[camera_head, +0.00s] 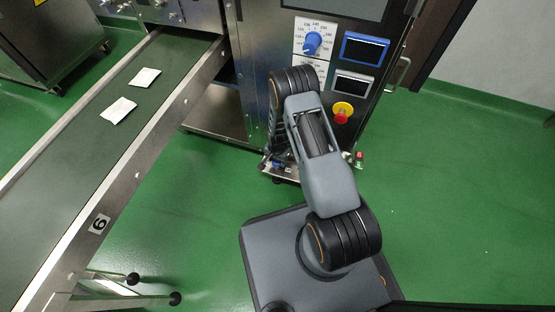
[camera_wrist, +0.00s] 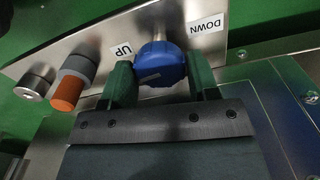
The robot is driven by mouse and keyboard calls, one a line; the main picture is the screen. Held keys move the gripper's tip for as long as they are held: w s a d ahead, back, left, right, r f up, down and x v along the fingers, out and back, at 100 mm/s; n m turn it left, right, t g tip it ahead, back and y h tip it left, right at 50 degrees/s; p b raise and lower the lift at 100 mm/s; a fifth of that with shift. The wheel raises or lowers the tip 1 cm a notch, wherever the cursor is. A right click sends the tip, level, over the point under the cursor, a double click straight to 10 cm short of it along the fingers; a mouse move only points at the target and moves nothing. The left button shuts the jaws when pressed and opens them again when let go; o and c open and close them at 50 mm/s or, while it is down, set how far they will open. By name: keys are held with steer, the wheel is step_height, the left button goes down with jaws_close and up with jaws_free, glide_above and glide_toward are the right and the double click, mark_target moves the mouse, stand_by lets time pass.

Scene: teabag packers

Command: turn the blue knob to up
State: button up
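The blue knob (camera_wrist: 160,66) sits on a metal panel in the wrist view, between an UP label (camera_wrist: 124,51) on its left and a DOWN label (camera_wrist: 208,27) on its right. Both labels appear upside down. A pale mark shows on the knob's lower left. My gripper's (camera_wrist: 160,80) two dark green fingers stand apart, one on each side of the knob and very close to it. I cannot tell whether they touch it. In the head view my arm reaches down to this low panel and mostly hides it.
An orange-and-grey knob (camera_wrist: 73,83) and a silver button (camera_wrist: 35,82) are left of the blue knob. The cabinet front has a blue dial (camera_head: 312,42) with a scale and a red emergency button (camera_head: 342,112). A conveyor (camera_head: 85,155) with two white packets lies left. Green floor is clear at right.

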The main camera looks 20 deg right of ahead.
steer(key=c, duration=0.5)
steer(key=shift+m, duration=0.8)
steer(key=o, duration=0.9)
step_height(320, 180, up, 14)
steer(key=p, duration=0.5)
steer(key=shift+p, duration=0.4)
steer(key=shift+f, duration=0.1)
